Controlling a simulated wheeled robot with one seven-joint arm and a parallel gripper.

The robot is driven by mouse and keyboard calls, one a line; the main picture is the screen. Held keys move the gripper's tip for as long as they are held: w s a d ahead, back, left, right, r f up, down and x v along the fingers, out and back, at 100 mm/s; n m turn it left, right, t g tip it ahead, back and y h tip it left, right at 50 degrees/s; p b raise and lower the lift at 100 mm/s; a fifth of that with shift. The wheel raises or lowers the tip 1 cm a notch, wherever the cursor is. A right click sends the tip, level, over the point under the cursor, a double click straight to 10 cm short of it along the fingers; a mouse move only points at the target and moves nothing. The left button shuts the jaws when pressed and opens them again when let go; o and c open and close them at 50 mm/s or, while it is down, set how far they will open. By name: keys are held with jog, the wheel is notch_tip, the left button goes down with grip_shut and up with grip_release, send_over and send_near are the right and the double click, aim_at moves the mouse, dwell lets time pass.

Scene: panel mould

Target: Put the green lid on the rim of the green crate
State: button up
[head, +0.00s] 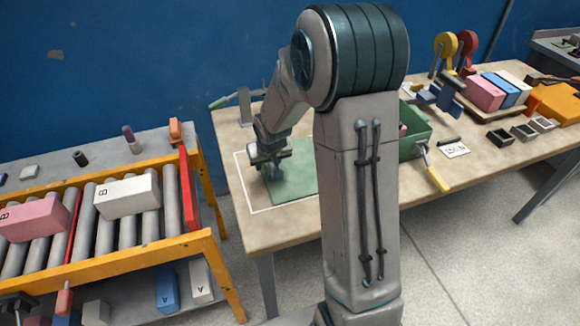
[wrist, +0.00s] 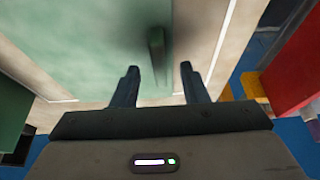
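The green lid (head: 295,186) lies flat on the table inside a white outline, partly hidden by my arm in the head view. In the wrist view the lid (wrist: 75,45) fills the upper left, and its upright bar handle (wrist: 157,52) stands between the lines of my fingers, beyond their tips. My gripper (head: 277,172) is above the lid, and in the wrist view its two fingers (wrist: 158,82) are apart with nothing between them. The green crate (head: 412,146) stands on the table right of my arm, partly hidden by it, with something pink inside.
A roller conveyor (head: 120,215) with a red end bar (head: 189,190) and boxes stands left of the table. A yellow-handled tool (head: 434,172) lies before the crate. Pink and blue boxes (head: 484,92) and an orange bin (head: 555,104) stand at the right. A clamp (head: 240,100) is behind the lid.

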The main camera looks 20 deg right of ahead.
jog(key=shift+x, duration=0.8)
jog(key=shift+r, duration=0.1)
grip_shut()
